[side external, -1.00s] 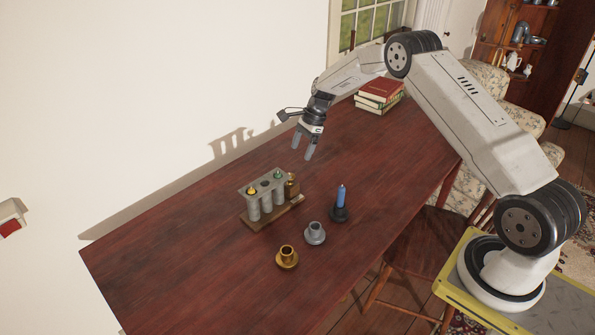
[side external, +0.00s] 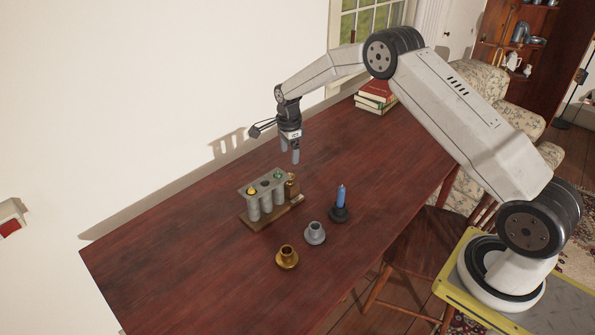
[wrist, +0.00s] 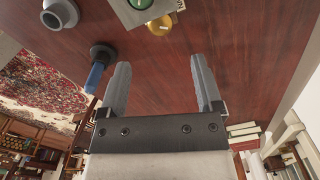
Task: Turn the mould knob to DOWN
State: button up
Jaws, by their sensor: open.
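The candle mould (side external: 266,207) is a grey rack of tubes on a wooden base, upright on the table. A yellow tip and a green tip show in its top plate. The brass mould knob (side external: 292,185) is at the mould's right end, partly hidden behind it. A small pale plate is below it. In the wrist view the knob (wrist: 158,27) shows at the top, beside the mould's grey corner (wrist: 126,16). Its setting cannot be read. My gripper (side external: 290,156) is open and empty, fingers down, above the table just behind the knob and apart from it.
A blue candle (side external: 341,196) stands in a black holder (side external: 339,214) right of the mould. A grey holder (side external: 315,234) and a brass holder (side external: 287,258) stand empty in front. Books (side external: 377,100) are stacked at the back. The table's left part is clear.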

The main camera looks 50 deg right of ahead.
jog(key=shift+f, duration=0.15)
jog(key=shift+f, duration=3.75)
grip_shut()
